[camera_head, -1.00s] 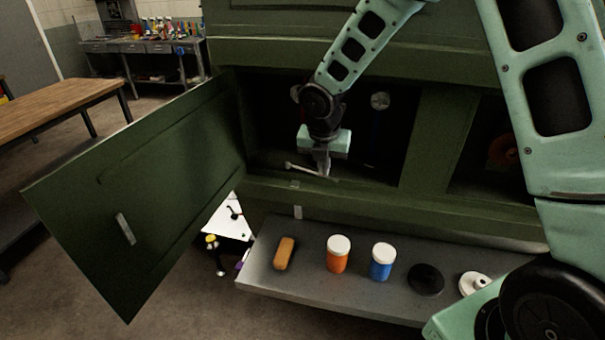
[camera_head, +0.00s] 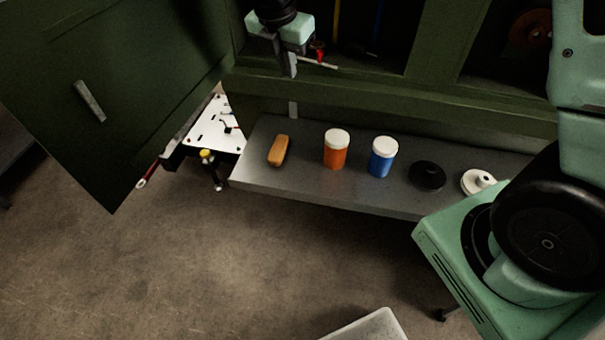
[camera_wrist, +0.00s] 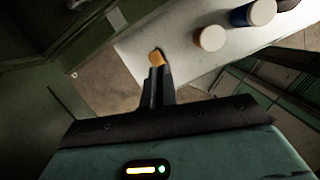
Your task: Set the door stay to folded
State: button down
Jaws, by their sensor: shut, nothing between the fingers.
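A thin pale rod that looks like the door stay (camera_head: 322,63) lies low across the left opening of the green cabinet. Its right part shows; its left end is hidden behind my gripper. My gripper (camera_head: 291,73) is shut and points down at the rod's left part, just inside the opening. I cannot tell whether it touches the rod. The green door (camera_head: 140,95) stands swung open to the left, with a pale handle (camera_head: 90,101). In the wrist view my shut fingers (camera_wrist: 158,72) point toward the grey shelf; the rod cannot be made out there.
Below the opening, a grey shelf (camera_head: 330,190) holds an orange-brown block (camera_head: 279,150), an orange jar (camera_head: 336,150), a blue jar (camera_head: 382,158), a black disc (camera_head: 427,176) and a white lidded piece (camera_head: 478,182). A red item (camera_head: 320,54) shows inside the cabinet.

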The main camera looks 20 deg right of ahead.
jog(key=b+v, duration=0.2)
jog(key=v, duration=0.8)
jog(key=s+a+f+m+g+y+b, duration=0.1)
jog(key=s+a+f+m, duration=0.1)
jog(key=s+f+m, duration=0.4)
jog(key=s+a+f+m+y+b, duration=0.1)
jog(key=s+f+m, duration=0.15)
jog(key=s, duration=0.55)
jog(key=s+a+f+m+g+y, duration=0.1)
jog(key=s+a+f+m, duration=0.15)
jog(key=s+m, duration=0.4)
jog(key=w+d+r+m+t+h+p, duration=0.1)
jog(key=w+d+r+m+t, duration=0.1)
jog(key=w+d+r+m, duration=0.5)
jog(key=w+d+r+m+t+h+p, duration=0.25)
jog(key=w+d+m, duration=0.45)
jog(key=w, duration=0.4)
jog(key=w+d+f+m+p, duration=0.1)
jog(key=w+d+f+p, duration=0.1)
jog(key=w+f+p, duration=0.2)
jog(key=shift+w+f+y+p, duration=0.45)
jog(key=shift+w+f, duration=1.2)
jog(key=shift+f, duration=0.65)
jog(key=shift+d+g, duration=0.1)
jog(key=shift+g, duration=0.15)
